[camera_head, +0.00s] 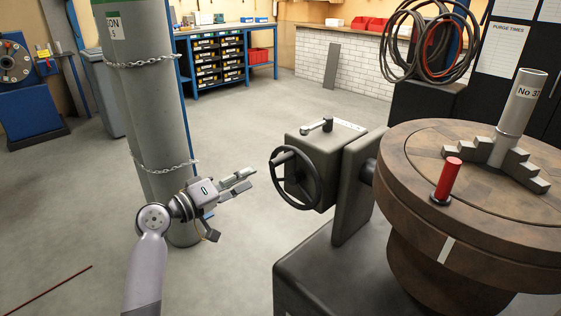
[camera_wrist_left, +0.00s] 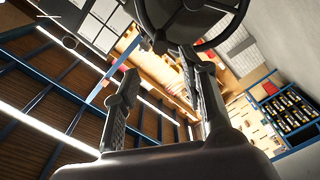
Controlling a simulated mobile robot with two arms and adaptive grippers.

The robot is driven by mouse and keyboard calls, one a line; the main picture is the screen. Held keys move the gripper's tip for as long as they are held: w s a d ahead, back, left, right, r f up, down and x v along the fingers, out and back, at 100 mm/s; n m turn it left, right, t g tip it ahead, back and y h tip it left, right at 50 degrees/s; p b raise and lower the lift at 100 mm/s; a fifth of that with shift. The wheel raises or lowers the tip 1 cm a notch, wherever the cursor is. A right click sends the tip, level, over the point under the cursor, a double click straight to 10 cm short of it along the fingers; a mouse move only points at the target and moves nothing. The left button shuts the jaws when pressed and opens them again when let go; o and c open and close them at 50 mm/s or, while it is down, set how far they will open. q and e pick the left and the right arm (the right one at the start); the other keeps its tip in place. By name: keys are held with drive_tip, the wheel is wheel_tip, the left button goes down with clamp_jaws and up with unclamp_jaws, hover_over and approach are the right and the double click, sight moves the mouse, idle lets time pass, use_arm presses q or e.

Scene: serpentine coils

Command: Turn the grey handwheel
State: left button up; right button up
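The handwheel (camera_head: 291,180) is a dark grey spoked ring on the left face of a grey gearbox (camera_head: 325,150), left of the round table. In the left wrist view the handwheel (camera_wrist_left: 193,6) is cut off by the top edge, with a handle knob (camera_wrist_left: 160,42) on its lower left rim. My left gripper (camera_head: 250,178) is left of the wheel, apart from it, with its fingers pointing right towards it. In the left wrist view the gripper (camera_wrist_left: 160,62) is open, with nothing between its fingers. My right gripper is in neither view.
A brown round table (camera_head: 405,165) carries a red-handled peg (camera_head: 447,182) and a stepped chuck with a steel pipe (camera_head: 521,102). A small crank lever (camera_head: 316,126) tops the gearbox. Chained grey cylinders (camera_head: 150,100) stand behind my left arm. Open floor lies between.

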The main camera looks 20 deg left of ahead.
sight(281, 160)
use_arm(q)
drive_tip(key=x, duration=1.2)
drive_tip(key=shift+w+d, duration=0.15)
drive_tip(key=shift+w, duration=0.15)
drive_tip(key=shift+c, duration=0.5)
clamp_jaws()
